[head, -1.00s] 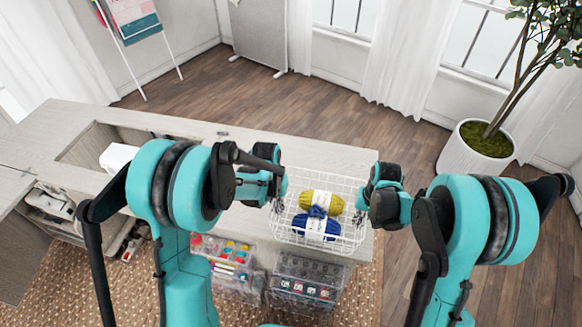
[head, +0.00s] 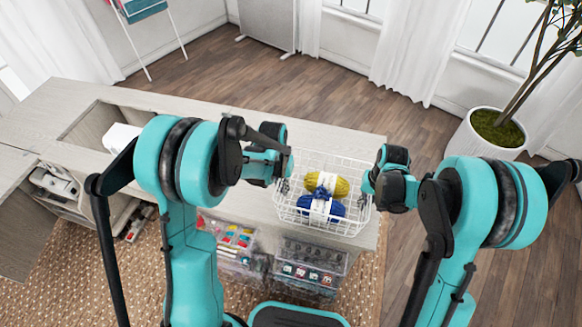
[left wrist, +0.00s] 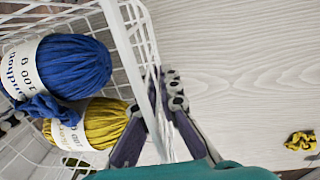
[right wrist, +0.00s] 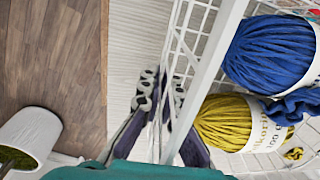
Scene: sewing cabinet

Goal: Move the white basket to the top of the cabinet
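The white wire basket (head: 300,229) holds a yellow yarn ball (head: 338,183) and a blue yarn ball (head: 329,210). It is level over the right end of the cabinet's pale wood top (head: 240,196); I cannot tell whether it touches the surface. My left gripper (head: 282,185) is at its left side wall, with the wall between its fingers (left wrist: 165,88). My right gripper (head: 367,184) is at the right side wall in the same way, its fingers (right wrist: 160,90) on either side of the wires. Both look shut on the basket.
A rectangular opening with a white item (head: 121,138) is in the top's left part. Clear drawers with colourful supplies (head: 308,270) stand below the front edge. A potted plant (head: 497,135) is at the right. The middle of the top is clear.

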